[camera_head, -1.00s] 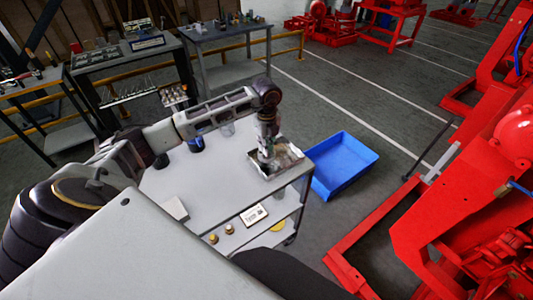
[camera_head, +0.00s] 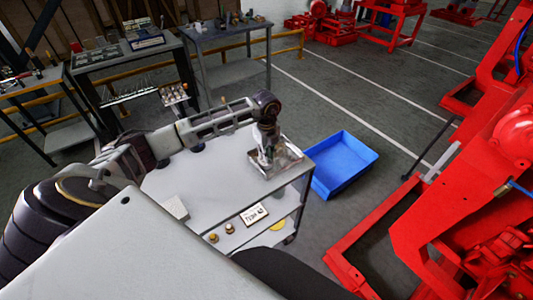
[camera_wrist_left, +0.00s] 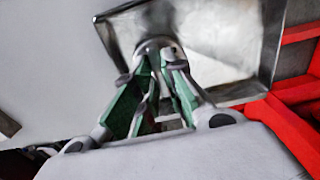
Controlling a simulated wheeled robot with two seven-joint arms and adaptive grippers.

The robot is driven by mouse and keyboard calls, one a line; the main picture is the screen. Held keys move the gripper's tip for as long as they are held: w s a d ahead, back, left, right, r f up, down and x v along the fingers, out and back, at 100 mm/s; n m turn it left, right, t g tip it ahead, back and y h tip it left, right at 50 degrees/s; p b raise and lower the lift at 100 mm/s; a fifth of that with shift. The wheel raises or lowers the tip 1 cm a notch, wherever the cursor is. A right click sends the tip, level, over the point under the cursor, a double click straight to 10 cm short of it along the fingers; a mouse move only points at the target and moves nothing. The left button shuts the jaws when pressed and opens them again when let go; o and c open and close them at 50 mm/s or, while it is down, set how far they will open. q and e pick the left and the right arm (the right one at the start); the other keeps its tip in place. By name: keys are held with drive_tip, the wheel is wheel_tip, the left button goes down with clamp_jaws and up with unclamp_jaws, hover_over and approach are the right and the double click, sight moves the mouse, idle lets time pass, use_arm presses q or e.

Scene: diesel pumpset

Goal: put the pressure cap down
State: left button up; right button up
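My left gripper (camera_head: 266,156) points down over the shallow metal tray (camera_head: 294,166) at the right end of the grey cart. In the left wrist view, the tray (camera_wrist_left: 228,85) lies below the fingers (camera_wrist_left: 157,62). The fingers are close together around a small dark grey round piece, which looks like the pressure cap (camera_wrist_left: 153,44). The fingertips hide part of it. It is at or just above the tray floor; I cannot tell whether it touches. My right gripper is not in view.
The cart top (camera_head: 215,190) is mostly clear, with a small pale block (camera_head: 175,208) at its front left. A lower shelf holds brass-coloured pieces and a label plate (camera_head: 253,214). A blue bin (camera_head: 341,163) stands on the floor right of the cart; red machinery (camera_head: 440,215) lies beyond.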

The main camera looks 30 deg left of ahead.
use_arm(q)
drive_tip(key=o, duration=0.3)
drive_tip(key=shift+r, duration=0.15)
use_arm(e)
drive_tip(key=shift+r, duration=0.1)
use_arm(q)
drive_tip(key=shift+r, duration=0.6)
wheel_tip(320, 180, up, 6)
drive_tip(key=shift+f+b, duration=0.15)
drive_tip(key=shift+b, duration=0.2)
drive_tip(key=shift+r, duration=2.6)
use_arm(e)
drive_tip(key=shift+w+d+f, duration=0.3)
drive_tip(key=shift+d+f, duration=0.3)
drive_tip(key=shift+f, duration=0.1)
